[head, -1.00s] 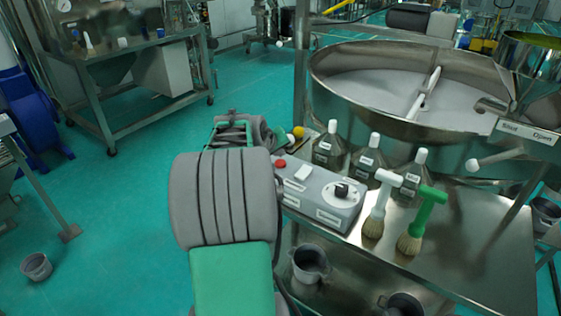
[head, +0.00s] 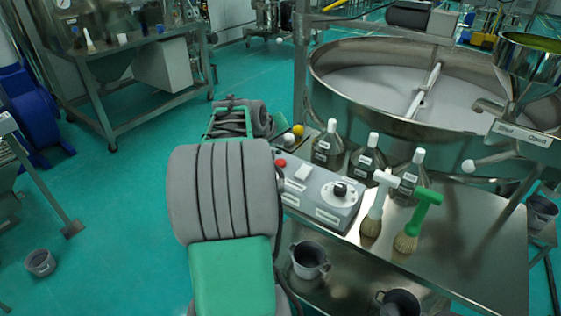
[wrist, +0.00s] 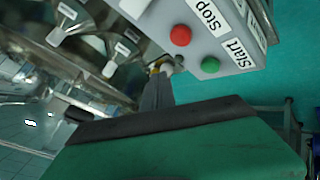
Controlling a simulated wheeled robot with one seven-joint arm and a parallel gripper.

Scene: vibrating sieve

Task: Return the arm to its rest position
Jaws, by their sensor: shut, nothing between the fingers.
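My arm, in grey and green covers, stands folded at the centre left of the head view, left of the steel table. My gripper (wrist: 156,92) shows in the wrist view as narrow grey fingers, shut and empty, beyond its green body. In the head view I cannot make out the fingertips. The control box (head: 322,200) with its red stop button (head: 280,163) is just right of my arm. In the wrist view the red button (wrist: 180,36) and green start button (wrist: 210,65) appear above the fingers.
The steel table (head: 465,245) carries several labelled bottles (head: 327,149), a white-handled brush (head: 376,204) and a green-handled brush (head: 418,218). The round sieve (head: 345,95) stands behind. Yellow (head: 298,130) and white balls sit close to my arm. Floor on the left is mostly clear.

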